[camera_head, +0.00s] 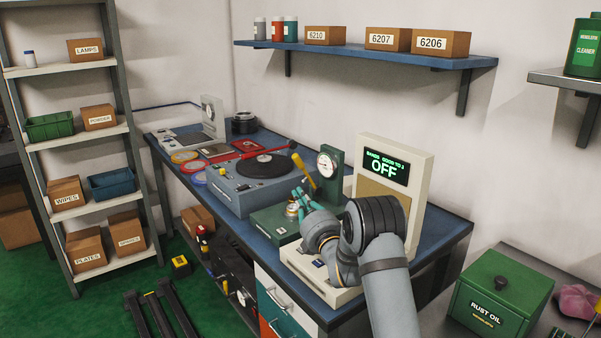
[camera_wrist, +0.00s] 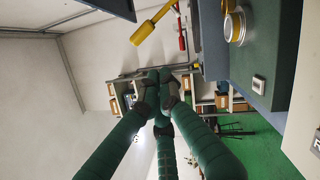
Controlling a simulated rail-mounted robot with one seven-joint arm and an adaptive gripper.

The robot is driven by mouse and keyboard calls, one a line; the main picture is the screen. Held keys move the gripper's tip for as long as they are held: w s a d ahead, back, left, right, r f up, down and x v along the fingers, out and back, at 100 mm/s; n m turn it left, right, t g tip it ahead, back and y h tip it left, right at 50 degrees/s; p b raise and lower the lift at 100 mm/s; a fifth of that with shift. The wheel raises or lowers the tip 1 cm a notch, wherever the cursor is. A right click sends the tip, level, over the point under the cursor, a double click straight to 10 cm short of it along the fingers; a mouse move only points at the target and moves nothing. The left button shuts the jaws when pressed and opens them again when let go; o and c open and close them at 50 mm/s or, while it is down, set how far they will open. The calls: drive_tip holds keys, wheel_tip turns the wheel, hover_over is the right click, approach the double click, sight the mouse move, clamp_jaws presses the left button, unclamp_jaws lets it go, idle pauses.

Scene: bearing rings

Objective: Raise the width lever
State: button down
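A lever with a yellow handle (camera_head: 302,170) slants up and to the left beside the dial gauge (camera_head: 327,164) on the green box (camera_head: 270,222). I take it to be the width lever; no label on it is readable. The yellow handle also shows at the top of the wrist view (camera_wrist: 150,28), apart from my fingers. My gripper (camera_head: 298,194) has teal fingers and is near the lever, over the green box. In the wrist view its fingertips (camera_wrist: 162,82) are drawn together with nothing visible between them. A brass-coloured ring (camera_head: 292,209) sits on the green box, close to my fingers.
A blue-grey turntable unit (camera_head: 245,190) stands left of the green box on the blue bench (camera_head: 440,238). A cream panel with a display reading OFF (camera_head: 385,170) stands to the right. A wall shelf (camera_head: 370,56) with boxes hangs above. The green rust oil box (camera_head: 500,300) is at lower right.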

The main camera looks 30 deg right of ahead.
sight(308, 176)
drive_tip(key=w+d+r+p, duration=0.3)
drive_tip(key=w, duration=0.6)
drive_tip(key=shift+d, duration=0.2)
